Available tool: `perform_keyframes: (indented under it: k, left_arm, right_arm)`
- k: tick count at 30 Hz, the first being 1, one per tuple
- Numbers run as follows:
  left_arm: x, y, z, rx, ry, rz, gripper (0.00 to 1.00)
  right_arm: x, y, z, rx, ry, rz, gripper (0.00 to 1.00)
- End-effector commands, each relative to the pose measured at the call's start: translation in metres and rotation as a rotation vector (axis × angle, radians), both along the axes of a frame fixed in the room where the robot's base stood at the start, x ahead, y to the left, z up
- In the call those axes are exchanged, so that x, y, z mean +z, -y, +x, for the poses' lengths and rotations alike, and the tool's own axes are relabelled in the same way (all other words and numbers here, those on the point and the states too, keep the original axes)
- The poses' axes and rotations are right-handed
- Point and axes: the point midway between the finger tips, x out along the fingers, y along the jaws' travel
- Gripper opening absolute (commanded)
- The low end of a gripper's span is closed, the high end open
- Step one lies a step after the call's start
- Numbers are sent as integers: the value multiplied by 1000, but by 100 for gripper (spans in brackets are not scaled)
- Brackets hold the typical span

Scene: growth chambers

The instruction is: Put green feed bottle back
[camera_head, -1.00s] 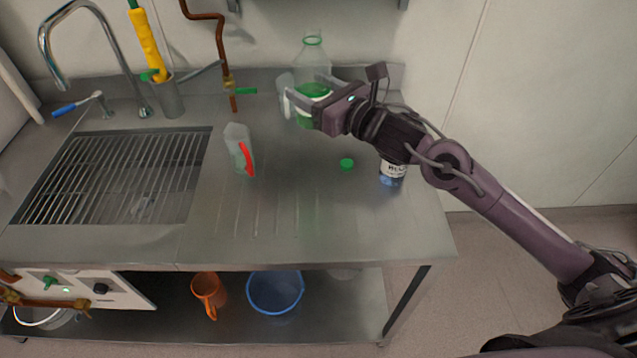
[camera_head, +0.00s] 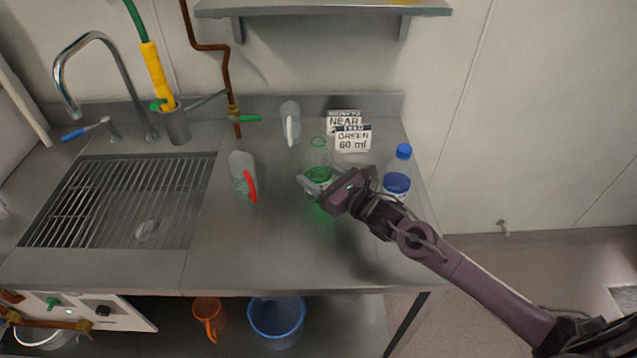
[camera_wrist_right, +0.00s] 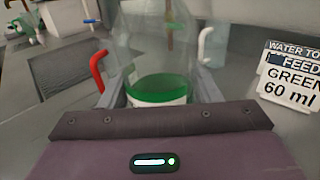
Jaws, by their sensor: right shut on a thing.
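The green feed bottle (camera_head: 318,157) is a clear, upright bottle with green liquid low inside and no cap on its neck. My right gripper (camera_head: 318,181) is shut on its lower part, over the right half of the bench. The bottle (camera_wrist_right: 157,85) also stands upright between the fingers in the right wrist view. I cannot tell whether its base touches the bench. A label card reading GREEN 60 ml (camera_head: 352,140) stands behind it to the right. My left gripper is out of view.
A jug with a red handle (camera_head: 239,168) stands left of the bottle, and a white-handled jug (camera_head: 289,112) behind left. A blue-capped bottle (camera_head: 398,181) stands right, close to my arm. The sink grating (camera_head: 115,205) is far left; a wall shelf (camera_head: 320,10) is above.

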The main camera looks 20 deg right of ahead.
Motion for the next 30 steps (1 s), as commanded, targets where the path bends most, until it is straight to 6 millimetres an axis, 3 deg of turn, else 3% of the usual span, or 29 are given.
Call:
perform_keyframes:
  k: [9, 22, 23, 27, 30]
  left_arm:
    - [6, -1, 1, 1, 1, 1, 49]
    - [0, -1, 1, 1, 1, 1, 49]
    - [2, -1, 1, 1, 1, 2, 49]
    - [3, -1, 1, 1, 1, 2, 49]
    - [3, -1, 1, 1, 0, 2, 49]
  right_arm:
    - [-36, 0, 0, 0, 0, 1, 26]
    - [-42, 0, 0, 1, 2, 0, 26]
    - [-42, 0, 0, 1, -1, 0, 61]
    - [-41, 0, 0, 0, -1, 0, 79]
    - [-41, 0, 0, 0, -1, 0, 79]
